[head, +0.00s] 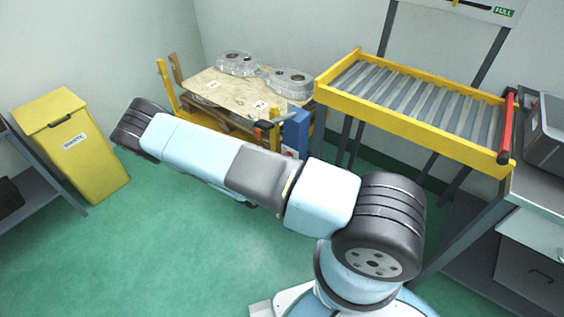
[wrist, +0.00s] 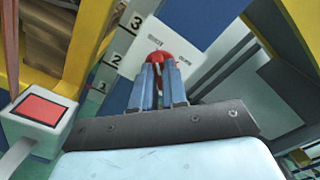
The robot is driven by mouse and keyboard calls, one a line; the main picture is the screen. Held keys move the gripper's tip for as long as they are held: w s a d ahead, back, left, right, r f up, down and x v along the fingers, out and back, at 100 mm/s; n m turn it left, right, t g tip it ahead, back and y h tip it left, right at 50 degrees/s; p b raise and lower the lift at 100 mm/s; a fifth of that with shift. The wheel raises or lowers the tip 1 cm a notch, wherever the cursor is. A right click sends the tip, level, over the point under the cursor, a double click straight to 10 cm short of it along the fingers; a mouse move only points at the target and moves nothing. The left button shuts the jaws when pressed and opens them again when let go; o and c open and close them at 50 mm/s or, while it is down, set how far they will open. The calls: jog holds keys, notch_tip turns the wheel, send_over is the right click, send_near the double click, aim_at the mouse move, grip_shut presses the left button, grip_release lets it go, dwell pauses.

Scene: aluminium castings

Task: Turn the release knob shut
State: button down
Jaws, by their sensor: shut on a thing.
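The red release knob (wrist: 158,57) sits on a white plate (wrist: 134,62) on a blue post (wrist: 207,14) in the wrist view. My gripper (wrist: 158,70) reaches up to it, with its two blue fingers closed on either side of the knob. The fingers hide part of the knob, and I cannot read the small marks beside it. In the head view, the blue post (head: 296,134) stands beside the pallet, partly behind my arm. My gripper and the knob cannot be made out there.
A white box with a red square face (wrist: 40,110) is left of my gripper. A pallet with round castings (head: 288,82) stands behind my arm. A yellow roller conveyor (head: 400,117) is at right, a yellow bin (head: 68,150) at left. Green floor is clear at lower left.

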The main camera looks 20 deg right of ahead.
jog(key=shift+d, duration=0.1)
dwell(0.3)
jog(key=c, duration=1.2)
grip_release()
jog(key=shift+o, duration=0.2)
jog(key=v, duration=1.4)
